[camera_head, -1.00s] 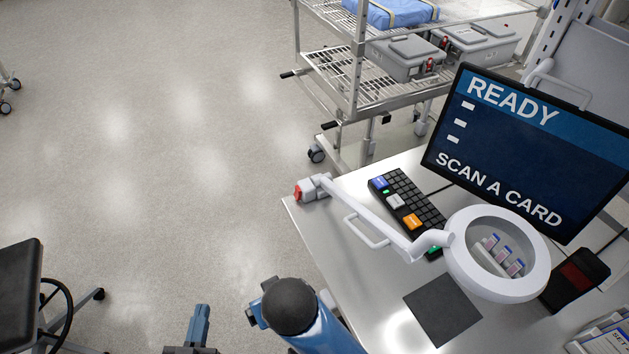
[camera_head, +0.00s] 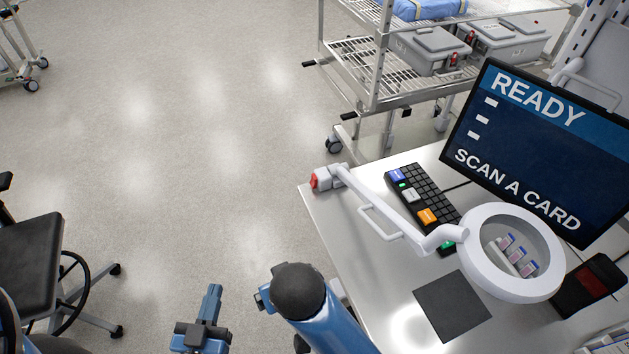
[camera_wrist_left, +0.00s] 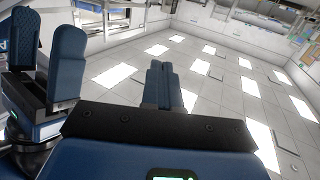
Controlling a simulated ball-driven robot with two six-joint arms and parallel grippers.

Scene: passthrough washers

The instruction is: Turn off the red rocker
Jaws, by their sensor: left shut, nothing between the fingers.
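The red rocker (camera_head: 314,182) is the small red part on the end of the white lamp's base, at the table's far left corner. Which way it is tipped is too small to tell. My left gripper (camera_head: 212,298) is low in the head view, over the floor, left of the table and well apart from the rocker. Its fingers are together and empty in the left wrist view (camera_wrist_left: 166,82). Another blue gripper, my right one (camera_wrist_left: 44,75), shows at the left of that view with its fingers apart. The rocker is not in the wrist view.
The white ring lamp (camera_head: 468,252) arches over the table (camera_head: 375,275). A keypad (camera_head: 422,197), a monitor (camera_head: 540,150) and a dark mat (camera_head: 452,306) are there too. A wire cart (camera_head: 375,75) stands behind, a chair (camera_head: 28,258) at left. The floor between is open.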

